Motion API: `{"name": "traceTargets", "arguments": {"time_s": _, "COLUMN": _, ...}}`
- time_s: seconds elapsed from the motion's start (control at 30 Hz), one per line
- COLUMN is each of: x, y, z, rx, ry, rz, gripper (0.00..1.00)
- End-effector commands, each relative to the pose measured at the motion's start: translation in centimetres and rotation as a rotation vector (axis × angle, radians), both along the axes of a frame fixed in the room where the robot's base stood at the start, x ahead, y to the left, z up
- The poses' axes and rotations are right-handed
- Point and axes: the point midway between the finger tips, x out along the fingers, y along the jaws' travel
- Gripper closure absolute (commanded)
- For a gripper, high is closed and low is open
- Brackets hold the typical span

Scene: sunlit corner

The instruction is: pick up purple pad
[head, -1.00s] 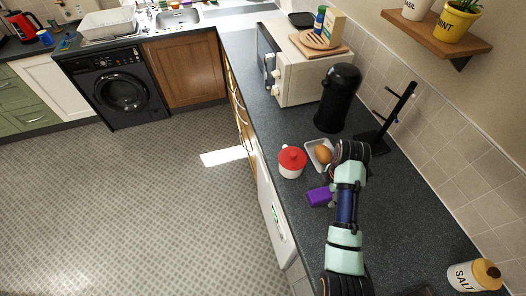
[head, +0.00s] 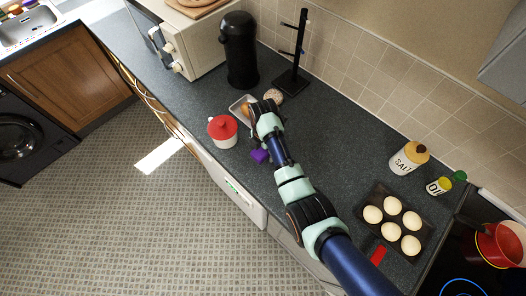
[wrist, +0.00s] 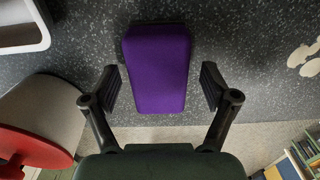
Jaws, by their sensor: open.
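The purple pad (head: 260,156) lies on the dark speckled worktop near its front edge, partly covered by my arm in the head view. In the wrist view the pad (wrist: 157,65) is a rounded block, upper centre, its long side running up the picture. My gripper (wrist: 161,86) is open, with one finger on each side of the pad's lower half and a visible gap on both sides. The fingers are empty. I cannot tell how high the fingertips are above the worktop. In the head view the fingers are mostly hidden by the arm.
A white pot with a red lid (head: 222,129) stands close left of the pad; its lid (wrist: 35,146) shows in the wrist view. A white tray (head: 237,106) with a brown item, a black canister (head: 239,50) and a black stand (head: 294,62) are behind. An egg tray (head: 419,237) is at right.

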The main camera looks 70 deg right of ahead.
Motion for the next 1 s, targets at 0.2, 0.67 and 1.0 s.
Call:
{"name": "traceTargets", "arguments": {"time_s": 0.2, "x": 0.0, "y": 0.0, "z": 0.0, "rx": 0.000, "ry": -0.001, "rz": 0.000, "gripper": 0.23}}
{"name": "traceTargets", "arguments": {"time_s": 0.67, "x": 0.0, "y": 0.0, "z": 0.1, "rx": 0.000, "ry": -0.001, "rz": 0.000, "gripper": 0.77}}
{"name": "traceTargets", "arguments": {"time_s": 1.0, "x": 0.1, "y": -0.1, "z": 2.7, "rx": -0.003, "ry": -0.003, "rz": 0.000, "gripper": 0.77}}
